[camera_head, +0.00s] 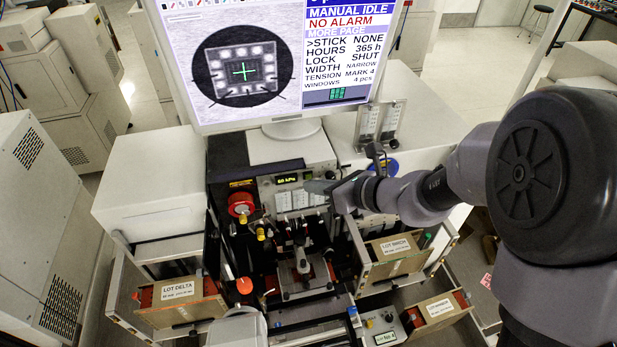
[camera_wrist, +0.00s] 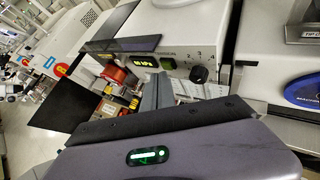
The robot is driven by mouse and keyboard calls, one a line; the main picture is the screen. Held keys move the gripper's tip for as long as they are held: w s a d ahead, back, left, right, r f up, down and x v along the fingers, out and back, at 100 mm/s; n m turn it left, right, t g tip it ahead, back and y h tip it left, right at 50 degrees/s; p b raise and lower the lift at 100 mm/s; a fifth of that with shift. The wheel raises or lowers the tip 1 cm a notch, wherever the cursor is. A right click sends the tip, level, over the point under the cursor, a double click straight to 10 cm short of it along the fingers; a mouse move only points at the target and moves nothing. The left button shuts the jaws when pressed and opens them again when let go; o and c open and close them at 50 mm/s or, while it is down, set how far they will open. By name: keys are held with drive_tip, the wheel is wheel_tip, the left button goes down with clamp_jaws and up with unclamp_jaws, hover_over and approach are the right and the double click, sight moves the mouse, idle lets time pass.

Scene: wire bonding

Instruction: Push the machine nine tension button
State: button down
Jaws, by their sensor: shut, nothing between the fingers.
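In the wrist view the display (camera_wrist: 143,64) is beside a black knob (camera_wrist: 199,74) with a numbered scale.
The monitor (camera_head: 285,113) reads "TENSION MARK 4". A red knob (camera_head: 241,204) stands left of the panel. Boxes labelled LOT DELTA (camera_head: 180,303) and LOT BIRCH (camera_head: 396,262) flank the bonding stage (camera_head: 302,278). A white housing (camera_head: 150,187) is at left.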

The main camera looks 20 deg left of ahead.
drive_tip(key=shift+w+a, duration=0.15)
drive_tip(key=shift+w, duration=0.1)
idle(0.3)
drive_tip(key=s+d+b, duration=0.1)
drive_tip(key=s+d, duration=0.3)
drive_tip(key=s, duration=0.2)
drive_tip(key=shift+s+b, duration=0.35)
drive_tip(key=shift+b, duration=0.05)
idle(0.5)
